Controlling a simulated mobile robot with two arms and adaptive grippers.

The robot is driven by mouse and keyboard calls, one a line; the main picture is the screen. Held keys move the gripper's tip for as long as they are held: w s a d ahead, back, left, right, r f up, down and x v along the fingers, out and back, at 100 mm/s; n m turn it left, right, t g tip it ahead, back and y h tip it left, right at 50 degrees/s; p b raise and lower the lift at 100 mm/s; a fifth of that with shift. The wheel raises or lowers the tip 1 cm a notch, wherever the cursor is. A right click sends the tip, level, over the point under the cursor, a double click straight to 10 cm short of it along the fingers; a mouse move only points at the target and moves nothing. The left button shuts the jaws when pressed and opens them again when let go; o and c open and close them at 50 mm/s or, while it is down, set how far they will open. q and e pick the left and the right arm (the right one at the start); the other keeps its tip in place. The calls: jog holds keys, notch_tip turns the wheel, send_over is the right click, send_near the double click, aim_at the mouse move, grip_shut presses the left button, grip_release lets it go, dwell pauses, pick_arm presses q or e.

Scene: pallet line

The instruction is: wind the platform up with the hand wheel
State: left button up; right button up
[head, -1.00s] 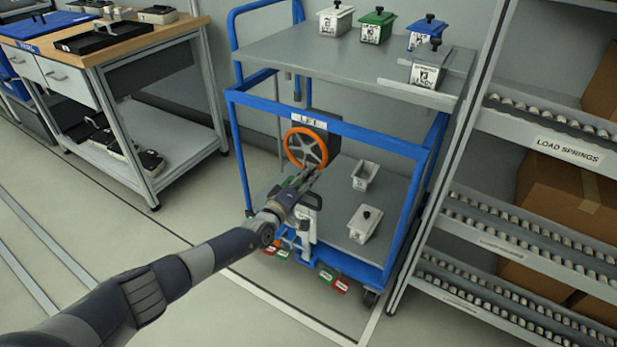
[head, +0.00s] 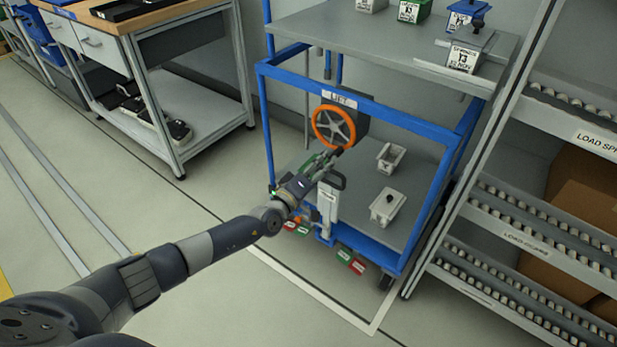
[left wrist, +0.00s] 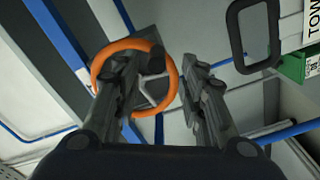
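The orange-rimmed hand wheel (head: 334,126) is on a dark box under the LIFT label (head: 345,98) of a blue-framed cart. My left gripper (head: 336,153) is at the wheel's lower edge. In the left wrist view the wheel (left wrist: 128,45) shows behind the left finger, and my left gripper (left wrist: 165,78) has its two fingers apart. A dark knob (left wrist: 153,62) shows between them, nearer the left finger. I cannot tell whether they touch it. The cart's grey top deck (head: 345,40) carries several small lidded bins. My right gripper is not in view.
A white bin (head: 388,207) and an open one (head: 391,157) are on the cart's lower shelf (head: 405,180). A black handle loop (left wrist: 253,30) shows near my fingers. A roller rack (head: 520,215) stands at right, a workbench (head: 150,20) at left. Floor between is clear.

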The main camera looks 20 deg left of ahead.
pick_arm(q)
jog(key=v, duration=0.7)
jog(key=shift+r, duration=0.1)
